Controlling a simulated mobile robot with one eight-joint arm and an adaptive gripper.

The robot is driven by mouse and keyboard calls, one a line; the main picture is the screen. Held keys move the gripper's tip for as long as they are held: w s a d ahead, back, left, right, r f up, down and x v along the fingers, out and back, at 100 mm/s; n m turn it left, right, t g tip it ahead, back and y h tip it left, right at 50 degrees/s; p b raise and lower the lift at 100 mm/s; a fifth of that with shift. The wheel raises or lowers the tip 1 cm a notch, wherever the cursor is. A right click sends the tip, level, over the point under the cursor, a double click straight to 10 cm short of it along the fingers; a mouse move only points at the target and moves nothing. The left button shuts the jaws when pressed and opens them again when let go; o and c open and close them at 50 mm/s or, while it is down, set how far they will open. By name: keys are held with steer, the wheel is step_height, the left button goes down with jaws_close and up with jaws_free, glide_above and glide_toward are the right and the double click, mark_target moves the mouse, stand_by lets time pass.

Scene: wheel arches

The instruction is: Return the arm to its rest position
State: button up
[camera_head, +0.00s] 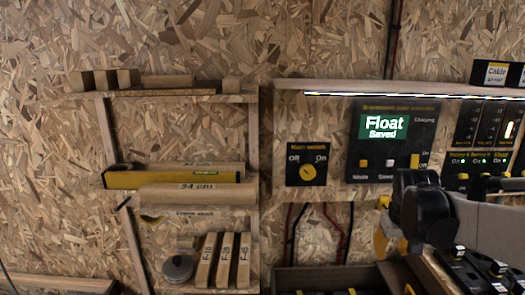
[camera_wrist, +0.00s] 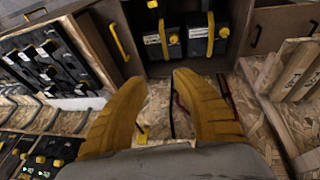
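My gripper (camera_wrist: 157,82) shows in the wrist view as two yellow fingers, spread apart with nothing between them. Past the fingertips are an OSB board surface and a dark opening with black battery-like boxes (camera_wrist: 180,42). In the head view my gripper (camera_head: 388,238) is at the right, partly hidden behind my black wrist joint. It is in front of the wall below the charger panel (camera_head: 385,165), whose screen reads "Float Saved". My grey arm link runs out of the right edge.
A main switch (camera_head: 307,172) is on the wall. A tray with black units (camera_head: 475,272) is at lower right, close under my arm.

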steer(key=s+a+t+y, duration=0.1)
steer(key=s+a, duration=0.6)
steer(key=s, duration=0.2)
steer(key=s+a+t+y, duration=0.1)
steer(key=s+a+t, duration=0.1)
steer(key=s+a, duration=0.6)
steer(key=shift+s+r, duration=0.25)
steer(key=shift+s, duration=1)
steer(key=shift+a, duration=0.1)
stand_by(0.7)
